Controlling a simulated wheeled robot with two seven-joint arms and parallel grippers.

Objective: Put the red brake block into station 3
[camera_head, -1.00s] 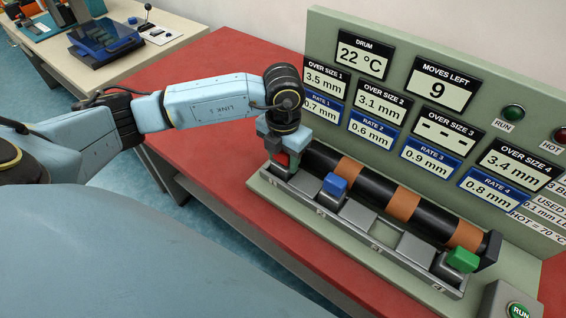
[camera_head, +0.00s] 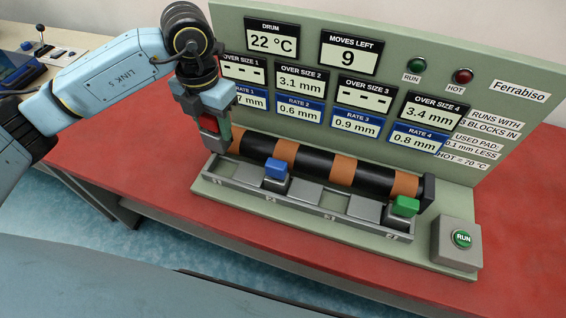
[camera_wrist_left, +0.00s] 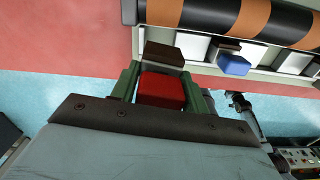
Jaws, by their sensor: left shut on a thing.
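The red brake block (camera_head: 209,123) is held in my left gripper (camera_head: 212,122), above the left end of the station rail (camera_head: 300,207). In the left wrist view the red block (camera_wrist_left: 162,90) sits between the two green fingers, with a dark brown pad (camera_wrist_left: 163,55) at its far end. The gripper is shut on it, and the block is clear of the rail. Station 3 (camera_head: 338,202) is an empty gap between the blue block and the green block. Station 1 is empty too. My right gripper is not in view.
A blue block (camera_head: 276,168) is in station 2 and a green block (camera_head: 404,206) in station 4. The black drum with orange bands (camera_head: 315,164) lies behind the rail. The display panel (camera_head: 480,60) stands behind it. A RUN button box (camera_head: 457,243) is at right.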

